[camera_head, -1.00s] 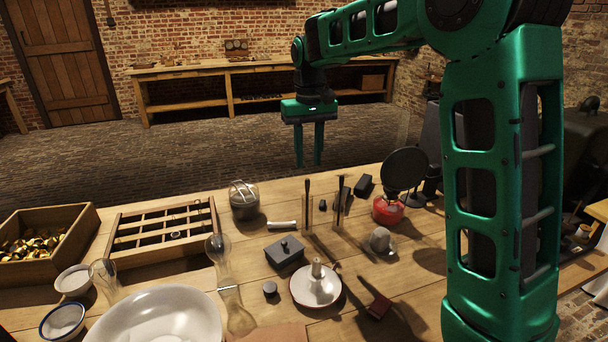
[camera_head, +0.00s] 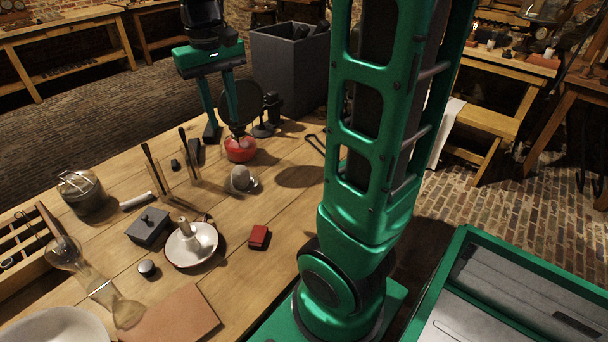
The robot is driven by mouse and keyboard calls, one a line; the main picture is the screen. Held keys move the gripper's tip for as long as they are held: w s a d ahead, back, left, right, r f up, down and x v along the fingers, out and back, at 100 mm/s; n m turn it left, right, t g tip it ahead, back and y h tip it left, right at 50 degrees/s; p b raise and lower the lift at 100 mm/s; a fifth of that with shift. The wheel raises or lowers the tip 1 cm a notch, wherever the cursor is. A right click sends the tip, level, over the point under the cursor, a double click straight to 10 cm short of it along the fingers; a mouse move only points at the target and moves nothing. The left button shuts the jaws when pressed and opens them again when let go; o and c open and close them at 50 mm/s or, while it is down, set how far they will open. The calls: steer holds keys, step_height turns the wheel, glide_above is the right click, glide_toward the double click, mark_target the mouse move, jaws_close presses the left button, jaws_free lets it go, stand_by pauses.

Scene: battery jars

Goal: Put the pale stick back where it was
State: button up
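A short pale stick (camera_head: 136,201) lies flat on the wooden table (camera_head: 115,232), between the lidded metal pot and the glass jars. A second pale upright piece, candle-like (camera_head: 184,227), stands in a white dish (camera_head: 191,246); I cannot tell for certain which one the task means. Two slim clear jars (camera_head: 158,182) (camera_head: 192,168) each hold a dark upright strip. My gripper (camera_head: 224,133) is open, fingers pointing down, with nothing visible between them. It is near the table's far edge by the red burner, away from both pale pieces.
The red burner (camera_head: 240,149) and a dark round disc (camera_head: 243,101) are close to my fingers. A grey bin (camera_head: 289,62) stands behind. A grey lidded box (camera_head: 149,226), red block (camera_head: 259,237) and hourglass-shaped glass (camera_head: 97,284) are on the table. The right front tabletop is fairly clear.

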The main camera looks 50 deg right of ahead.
steer(key=s+d+f+m, duration=0.1)
steer(key=s+f, duration=0.3)
steer(key=s, duration=0.7)
steer(key=s+d+f+m, duration=0.2)
steer(key=s+f, duration=0.3)
steer(key=s, duration=0.6)
steer(key=shift+d+y, duration=0.25)
steer(key=shift+y, duration=0.05)
